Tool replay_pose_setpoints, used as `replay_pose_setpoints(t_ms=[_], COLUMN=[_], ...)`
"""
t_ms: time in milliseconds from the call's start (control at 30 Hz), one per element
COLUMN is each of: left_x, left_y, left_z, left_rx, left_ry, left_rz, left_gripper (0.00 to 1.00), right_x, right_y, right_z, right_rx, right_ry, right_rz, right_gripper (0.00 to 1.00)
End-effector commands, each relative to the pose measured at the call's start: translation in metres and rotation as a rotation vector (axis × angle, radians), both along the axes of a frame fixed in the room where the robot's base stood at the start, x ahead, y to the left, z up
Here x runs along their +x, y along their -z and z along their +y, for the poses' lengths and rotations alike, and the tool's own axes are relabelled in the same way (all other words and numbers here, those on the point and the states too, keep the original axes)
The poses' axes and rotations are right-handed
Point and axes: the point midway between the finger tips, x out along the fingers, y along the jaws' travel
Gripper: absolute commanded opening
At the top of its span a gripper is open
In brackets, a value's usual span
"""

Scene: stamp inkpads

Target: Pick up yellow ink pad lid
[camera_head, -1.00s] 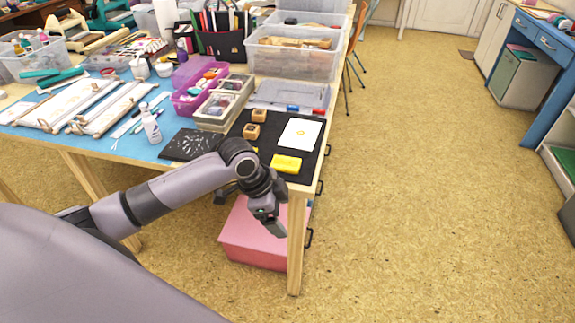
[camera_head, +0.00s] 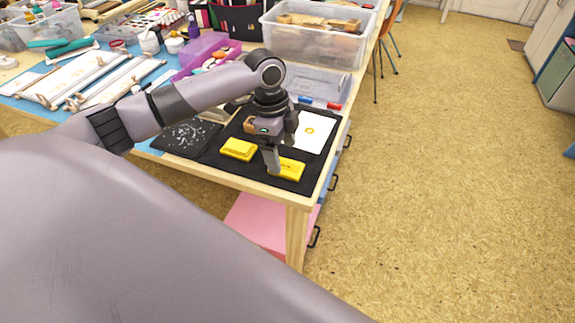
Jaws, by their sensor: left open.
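Two yellow ink pad pieces lie on the black mat (camera_head: 318,181) near the table's front corner. The left yellow piece (camera_head: 238,149) is in clear view. The right yellow piece (camera_head: 292,168) is partly hidden at its left end by my gripper. I cannot tell for sure which one is the lid. My left gripper (camera_head: 271,172) is open and points down at the left end of the right yellow piece, with nothing held. Whether a finger touches the piece is unclear. My right gripper is not in view.
A white sheet with a yellow print (camera_head: 316,131) lies behind the right piece. A wooden stamp (camera_head: 249,124) is partly behind my gripper. A black patterned plate (camera_head: 187,137) lies to the left. Clear plastic bins (camera_head: 315,45) stand at the back.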

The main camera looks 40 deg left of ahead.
Motion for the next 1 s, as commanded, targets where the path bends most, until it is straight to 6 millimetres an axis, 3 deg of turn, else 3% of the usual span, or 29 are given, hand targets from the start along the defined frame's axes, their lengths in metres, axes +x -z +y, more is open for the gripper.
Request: replay_pose_setpoints(t_ms=[200, 500, 567, 700, 1000], left_x=[0.002, 0.003, 0.003, 0.002, 0.003], left_y=[0.033, 0.038, 0.038, 0.038, 0.037], left_z=[-0.005, -0.006, -0.006, -0.006, -0.006], left_rx=[0.001, 0.000, 0.000, 0.000, 0.000], left_ry=[0.000, 0.000, 0.000, 0.000, 0.000], left_rz=[0.002, 0.000, 0.000, 0.000, 0.000], left_gripper=[0.85, 0.85, 0.69, 0.26, 0.26], right_x=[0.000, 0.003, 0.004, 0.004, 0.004], right_y=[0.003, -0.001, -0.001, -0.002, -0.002], right_z=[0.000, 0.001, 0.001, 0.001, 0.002], right_rx=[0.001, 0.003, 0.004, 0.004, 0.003], right_ry=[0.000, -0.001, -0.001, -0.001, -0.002], right_rz=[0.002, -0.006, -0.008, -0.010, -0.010], right_gripper=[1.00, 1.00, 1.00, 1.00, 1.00])
